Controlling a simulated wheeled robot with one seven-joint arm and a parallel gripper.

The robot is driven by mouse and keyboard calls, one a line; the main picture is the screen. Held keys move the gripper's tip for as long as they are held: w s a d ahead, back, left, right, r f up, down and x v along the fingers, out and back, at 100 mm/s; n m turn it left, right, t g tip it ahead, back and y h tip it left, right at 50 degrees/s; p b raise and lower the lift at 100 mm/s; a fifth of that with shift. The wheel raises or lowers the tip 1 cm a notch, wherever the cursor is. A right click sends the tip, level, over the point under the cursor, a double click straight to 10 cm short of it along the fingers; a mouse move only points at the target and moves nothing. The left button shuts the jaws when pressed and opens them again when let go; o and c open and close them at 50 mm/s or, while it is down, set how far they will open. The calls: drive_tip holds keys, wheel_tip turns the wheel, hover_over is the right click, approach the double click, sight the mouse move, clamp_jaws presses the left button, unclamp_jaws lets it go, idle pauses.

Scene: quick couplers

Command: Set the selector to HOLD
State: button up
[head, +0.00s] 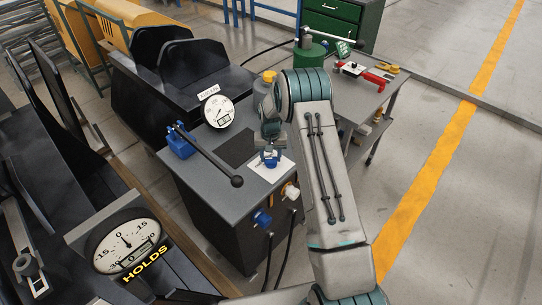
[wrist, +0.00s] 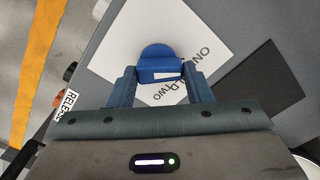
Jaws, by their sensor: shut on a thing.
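The selector is a blue knob (wrist: 157,60) on a white label plate (wrist: 118,62) on the dark console top. A small pale patch shows on the knob's lower side; I cannot tell which label the knob points to. My gripper (wrist: 160,88) is shut on the knob, one blue finger on each side. In the head view the blue knob (head: 270,161) and the white plate (head: 262,174) sit under my gripper (head: 269,150).
A long black lever with a ball end (head: 237,181) rises from a blue base left of the plate. A round gauge (head: 219,112) stands behind. Blue and white couplers (head: 262,218) with hoses are on the console's front. A side bench (head: 365,95) stands at right.

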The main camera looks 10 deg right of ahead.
sight(270, 158)
drive_tip(key=shift+f+m+b, duration=0.1)
drive_tip(key=shift+m+b, duration=0.2)
drive_tip(key=shift+b, duration=0.15)
drive_tip(key=m+b, duration=0.2)
drive_tip(key=b, duration=0.1)
drive_tip(key=shift+f+m, duration=0.1)
drive_tip(key=shift+m, duration=0.3)
drive_tip(key=m+b, duration=0.4)
drive_tip(key=m, duration=0.1)
drive_tip(key=shift+r, duration=0.2)
drive_tip(key=shift+w+r+m, duration=0.1)
drive_tip(key=shift+m, duration=0.2)
drive_tip(key=o, duration=1)
wheel_tip(270, 158, up, 14)
drive_tip(key=shift+f+b, duration=0.1)
drive_tip(key=shift+b, duration=0.8)
